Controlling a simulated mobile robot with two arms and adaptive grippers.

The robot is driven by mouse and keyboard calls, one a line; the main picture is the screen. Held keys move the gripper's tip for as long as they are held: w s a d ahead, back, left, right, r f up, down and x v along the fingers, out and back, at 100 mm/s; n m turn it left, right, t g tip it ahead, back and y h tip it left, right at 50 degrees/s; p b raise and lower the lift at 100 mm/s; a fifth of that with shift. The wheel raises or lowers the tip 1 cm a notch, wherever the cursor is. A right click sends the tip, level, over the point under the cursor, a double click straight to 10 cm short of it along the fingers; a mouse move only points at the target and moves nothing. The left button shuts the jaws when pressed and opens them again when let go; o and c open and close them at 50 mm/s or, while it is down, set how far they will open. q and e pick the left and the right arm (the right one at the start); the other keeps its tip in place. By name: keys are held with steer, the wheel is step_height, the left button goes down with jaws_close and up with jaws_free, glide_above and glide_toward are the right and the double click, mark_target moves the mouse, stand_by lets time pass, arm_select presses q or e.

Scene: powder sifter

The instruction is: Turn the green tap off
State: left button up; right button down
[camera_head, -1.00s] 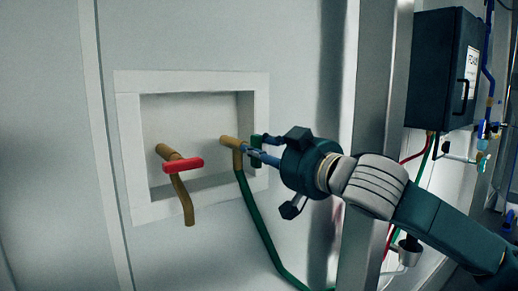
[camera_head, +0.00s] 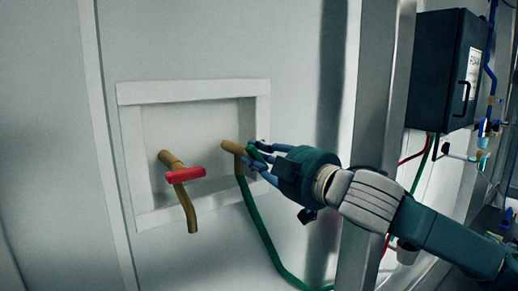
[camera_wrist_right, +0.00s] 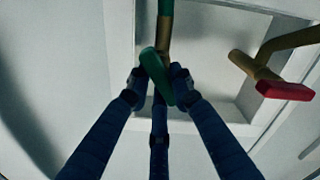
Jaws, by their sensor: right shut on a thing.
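The green tap handle (camera_wrist_right: 155,72) sits on a brass spout in the wall recess. In the head view the handle (camera_head: 257,156) is partly hidden by my fingers. My right gripper (camera_head: 256,158) is shut on this handle, with blue fingers on both sides of it. In the right wrist view the gripper (camera_wrist_right: 157,85) has its fingertips around the handle, which slants between them. A green hose (camera_head: 258,225) hangs from the brass tap body (camera_head: 232,147). My left gripper is not in view.
A red-handled tap (camera_head: 185,175) with a curved brass spout stands to the left in the same recess. The recess's white frame (camera_head: 195,92) surrounds both taps. A metal post (camera_head: 372,110) and a dark control box (camera_head: 440,70) are to the right.

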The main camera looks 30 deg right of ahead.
steer(key=n+p, duration=0.1)
steer(key=n, duration=0.1)
steer(key=n+p, duration=0.1)
steer(key=shift+a+r+n, duration=0.15)
steer(key=shift+r+n, duration=0.05)
steer(key=shift+n, duration=0.2)
steer(key=n+p, duration=0.1)
steer(key=n, duration=0.1)
steer(key=shift+a+f+n, duration=0.1)
steer(key=shift+a+n, duration=0.05)
steer(key=shift+n, duration=0.15)
steer(key=shift+f+n, duration=0.1)
steer(key=shift+n, duration=1.1)
steer(key=shift+a+f+n+p, duration=0.15)
steer(key=shift+n+p, duration=0.15)
steer(key=shift+n, duration=0.8)
steer(key=shift+s, duration=0.1)
steer(key=c, duration=1.5)
jaws_free()
